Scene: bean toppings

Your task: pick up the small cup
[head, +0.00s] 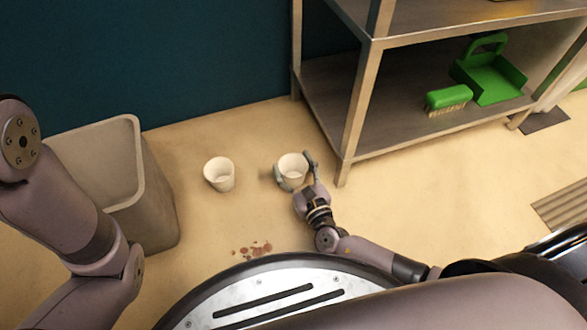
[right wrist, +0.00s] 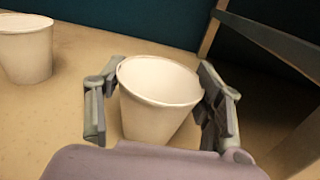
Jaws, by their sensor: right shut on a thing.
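Two white cups stand near each other in the head view and look close in size. My right gripper (head: 296,171) is shut on the right-hand small cup (head: 292,166), with a finger on either side. In the right wrist view this small cup (right wrist: 158,95) sits upright between the fingers (right wrist: 160,105), open top up. I cannot tell whether its base touches the floor. The other cup (head: 219,174) stands upright on the floor to the left; it also shows in the right wrist view (right wrist: 25,52). My left gripper is out of view.
A grey bin (head: 150,200) stands at the left. A metal shelf (head: 385,115) stands behind on the right, its leg close to the held cup, with a green brush (head: 447,99) and dustpan (head: 492,80). Brown bits (head: 254,249) lie on the floor in front.

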